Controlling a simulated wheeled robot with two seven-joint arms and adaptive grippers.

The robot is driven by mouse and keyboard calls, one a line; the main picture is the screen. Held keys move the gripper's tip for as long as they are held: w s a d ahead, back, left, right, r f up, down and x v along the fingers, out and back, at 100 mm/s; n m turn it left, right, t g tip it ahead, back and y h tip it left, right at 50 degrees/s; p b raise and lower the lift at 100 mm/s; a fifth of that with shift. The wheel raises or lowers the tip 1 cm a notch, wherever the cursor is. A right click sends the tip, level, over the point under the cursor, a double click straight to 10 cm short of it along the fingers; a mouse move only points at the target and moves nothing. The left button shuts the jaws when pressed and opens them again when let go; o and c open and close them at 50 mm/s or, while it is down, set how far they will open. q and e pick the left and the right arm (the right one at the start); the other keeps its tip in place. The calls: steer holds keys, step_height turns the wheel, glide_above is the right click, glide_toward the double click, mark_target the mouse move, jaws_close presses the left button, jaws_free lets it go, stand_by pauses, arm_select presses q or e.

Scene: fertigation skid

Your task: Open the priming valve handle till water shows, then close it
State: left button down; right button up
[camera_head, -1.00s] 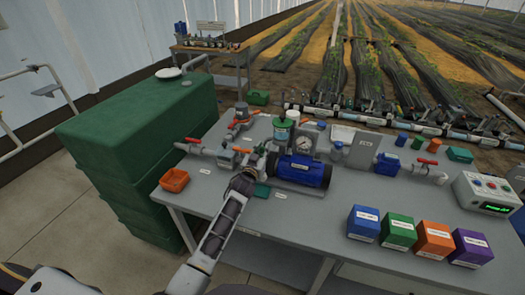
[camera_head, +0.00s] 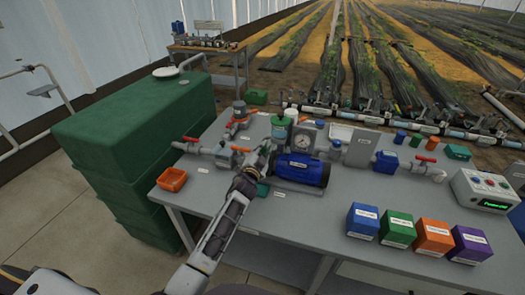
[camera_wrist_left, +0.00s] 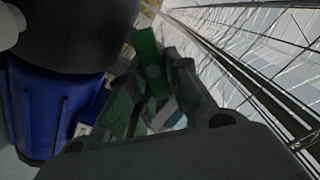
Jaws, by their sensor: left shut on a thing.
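My left gripper (camera_head: 263,154) is at the left end of the blue pump (camera_head: 302,169), just in front of a clear and green priming pot (camera_head: 279,131). In the left wrist view its fingers (camera_wrist_left: 154,88) are closed around a green handle-like piece (camera_wrist_left: 148,62), which I take to be the priming valve handle. In the head view the gripper hides this handle, so its angle cannot be told there. The blue pump body also fills the left of the wrist view (camera_wrist_left: 45,110). I cannot make out any water. My right gripper is not in view.
A gauge (camera_head: 303,142) stands behind the pump. An orange bin (camera_head: 172,179), coloured boxes (camera_head: 397,229) and a control box (camera_head: 486,190) are on the grey bench (camera_head: 300,215).

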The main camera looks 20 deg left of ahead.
arm_select(q)
steer(key=shift+d+f+m, duration=0.1)
steer(key=shift+f+m, duration=0.05)
steer(key=shift+m, duration=0.75)
steer(key=m, duration=0.2)
steer(key=m+b, duration=0.1)
steer(key=shift+d+f+m, duration=0.15)
steer(key=shift+f+m, duration=0.15)
steer(key=shift+m, duration=0.1)
steer(key=shift+d+f+m+b, duration=0.1)
steer(key=shift+f+m+b, duration=0.1)
steer(key=shift+m, duration=0.9)
steer(key=shift+f+m+b, duration=0.15)
steer(key=shift+m, duration=0.95)
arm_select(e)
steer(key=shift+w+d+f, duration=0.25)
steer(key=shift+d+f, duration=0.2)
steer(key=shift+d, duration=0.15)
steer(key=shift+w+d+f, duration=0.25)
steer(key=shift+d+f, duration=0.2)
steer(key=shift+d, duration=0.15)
arm_select(q)
steer(key=c, duration=1.4)
jaws_free()
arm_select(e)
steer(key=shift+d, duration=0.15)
arm_select(q)
steer(key=shift+s, duration=0.1)
steer(key=shift+s+a, duration=0.2)
steer(key=shift+s, duration=5.7)
